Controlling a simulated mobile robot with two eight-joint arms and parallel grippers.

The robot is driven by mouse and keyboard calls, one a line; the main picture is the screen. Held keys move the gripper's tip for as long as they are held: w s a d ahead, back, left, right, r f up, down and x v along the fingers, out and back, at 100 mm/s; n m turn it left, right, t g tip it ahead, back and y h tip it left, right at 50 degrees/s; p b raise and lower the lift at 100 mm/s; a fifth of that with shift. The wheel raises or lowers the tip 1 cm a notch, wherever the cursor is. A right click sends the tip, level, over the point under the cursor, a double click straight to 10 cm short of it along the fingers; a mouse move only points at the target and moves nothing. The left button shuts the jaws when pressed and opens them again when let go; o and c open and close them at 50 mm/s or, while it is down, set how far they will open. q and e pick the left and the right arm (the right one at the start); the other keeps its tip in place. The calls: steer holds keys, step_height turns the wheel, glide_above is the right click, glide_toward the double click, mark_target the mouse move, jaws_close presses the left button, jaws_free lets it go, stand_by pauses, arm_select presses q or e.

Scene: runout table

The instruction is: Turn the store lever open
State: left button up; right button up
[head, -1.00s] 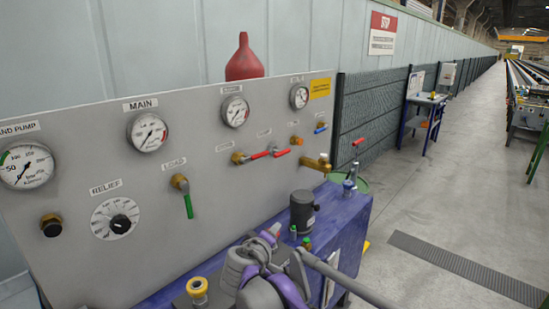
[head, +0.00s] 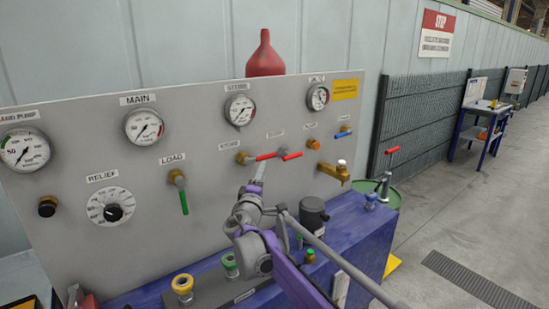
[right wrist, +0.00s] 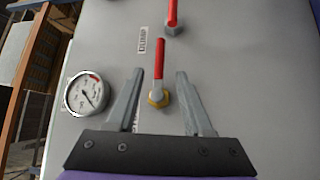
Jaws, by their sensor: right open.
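The store lever (head: 266,157) is a red handle on a brass valve (head: 243,159) under a small label on the grey panel. It lies about level, pointing right along the panel. In the right wrist view the red store lever (right wrist: 159,60) points up from its brass hub (right wrist: 158,97). My right gripper (head: 260,170) is just in front of and below the lever, partly hidden by its own wrist. In the right wrist view its open fingers (right wrist: 160,76) stand either side of the lever and hub, with gaps at both sides. My left gripper is out of view.
A second red lever (head: 291,156) sits just right of the store lever. A green load lever (head: 184,201) hangs down at left. The store gauge (head: 240,110) is above. A black cylinder (head: 314,215) stands on the blue bench near my arm; a brass tap (head: 335,173) juts out at right.

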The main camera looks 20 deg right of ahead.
mark_target(267, 158)
steer(key=p+x, duration=0.2)
steer(key=x, duration=0.8)
steer(key=shift+w, duration=0.3)
jaws_close()
steer(key=shift+r, duration=0.1)
stand_by(0.9)
